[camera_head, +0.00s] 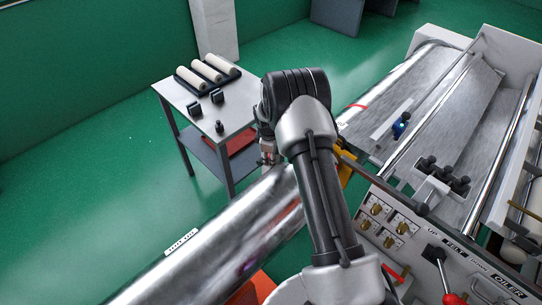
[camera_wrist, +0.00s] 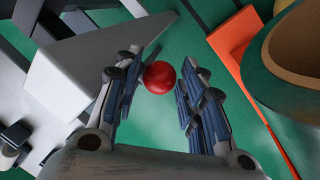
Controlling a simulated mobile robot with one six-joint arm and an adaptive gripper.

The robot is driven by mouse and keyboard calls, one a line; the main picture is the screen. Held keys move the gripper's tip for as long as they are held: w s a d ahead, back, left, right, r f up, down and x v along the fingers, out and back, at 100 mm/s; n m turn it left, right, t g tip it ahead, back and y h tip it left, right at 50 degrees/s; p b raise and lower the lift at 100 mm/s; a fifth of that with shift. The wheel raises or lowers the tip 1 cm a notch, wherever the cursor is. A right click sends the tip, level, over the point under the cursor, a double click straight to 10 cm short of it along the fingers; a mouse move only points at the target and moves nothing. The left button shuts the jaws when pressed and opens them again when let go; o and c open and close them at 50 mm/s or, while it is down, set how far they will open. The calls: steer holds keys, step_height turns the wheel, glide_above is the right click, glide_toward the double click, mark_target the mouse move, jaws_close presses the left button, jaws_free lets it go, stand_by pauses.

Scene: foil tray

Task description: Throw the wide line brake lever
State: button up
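In the wrist view a round red knob (camera_wrist: 159,77) shows between the two fingers of my gripper (camera_wrist: 160,66). The fingers are apart, with a gap on the right of the knob. The knob looks close to the left finger, and I cannot tell whether they touch. Another red-knobbed lever (camera_head: 453,299) stands on the control panel at lower right.
The shiny roll (camera_head: 225,240) runs diagonally beneath my arm. A side table (camera_head: 180,92) with white rolls stands behind at left. The panel (camera_head: 405,240) carries several switches. In the wrist view an orange plate (camera_wrist: 234,42) is at right and a pale wedge-shaped part (camera_wrist: 85,62) at left.

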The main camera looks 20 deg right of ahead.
steer(key=shift+c, duration=0.6)
jaws_close()
